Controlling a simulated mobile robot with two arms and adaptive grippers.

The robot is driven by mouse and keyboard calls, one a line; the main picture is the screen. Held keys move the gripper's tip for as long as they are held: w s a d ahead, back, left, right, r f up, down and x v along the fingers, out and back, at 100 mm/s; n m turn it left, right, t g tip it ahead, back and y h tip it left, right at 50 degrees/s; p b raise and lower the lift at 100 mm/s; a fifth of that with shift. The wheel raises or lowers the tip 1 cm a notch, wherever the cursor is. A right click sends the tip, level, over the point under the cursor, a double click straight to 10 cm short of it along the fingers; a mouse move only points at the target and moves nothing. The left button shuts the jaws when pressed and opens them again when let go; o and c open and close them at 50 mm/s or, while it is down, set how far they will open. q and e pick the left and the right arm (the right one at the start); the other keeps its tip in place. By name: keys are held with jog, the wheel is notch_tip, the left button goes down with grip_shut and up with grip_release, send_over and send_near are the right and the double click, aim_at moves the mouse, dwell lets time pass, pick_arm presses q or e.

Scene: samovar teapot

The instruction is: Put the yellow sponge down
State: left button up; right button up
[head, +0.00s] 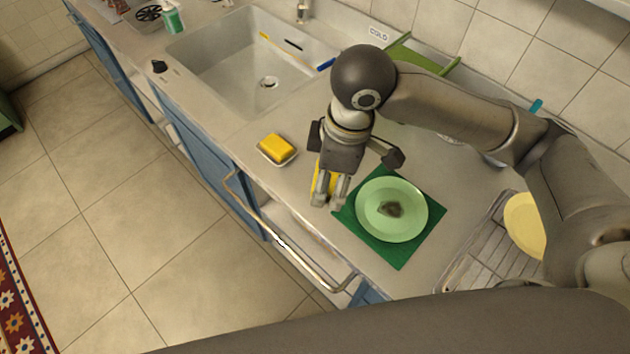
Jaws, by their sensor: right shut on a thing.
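My right gripper (328,201) points down over the counter, left of the green plate. It is shut on a yellow sponge (317,178), which shows partly at the sides of the fingers. The fingers hide much of the sponge. I cannot tell whether the sponge touches the counter. A second yellow block (276,147) lies in a small pale dish (292,157) to the left, near the counter's front edge. My left gripper is not in view.
A light green plate (407,227) with a dark stain lies on a green mat (398,258). A drying rack (480,258) holds a yellow plate (523,226) at the right. The sink (225,68) is at the back left. Bare counter (305,140) lies around the dish.

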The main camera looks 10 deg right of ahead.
jog(key=s+a+f+n+g+b, duration=0.1)
jog(key=a+n, duration=0.6)
jog(key=n, duration=0.4)
jog(key=w+d+f, duration=0.2)
jog(key=w+f, duration=0.1)
jog(key=w+d+f+p, duration=0.1)
jog(key=w+d+f, duration=0.1)
jog(key=w, duration=0.2)
jog(key=w+d+f, duration=0.2)
jog(key=w+f, duration=0.1)
jog(key=shift+w+d+f+p, duration=0.25)
jog(key=shift+f+p, duration=0.05)
jog(key=shift+w+d+f, duration=0.2)
jog(key=shift+w+f, duration=0.2)
jog(key=shift+f, duration=0.15)
notch_tip(320, 180, down, 3)
jog(key=shift+w+d+p, duration=0.1)
jog(key=shift+p, duration=0.55)
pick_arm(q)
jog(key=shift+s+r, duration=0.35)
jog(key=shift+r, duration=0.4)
pick_arm(e)
jog(key=shift+f, duration=0.25)
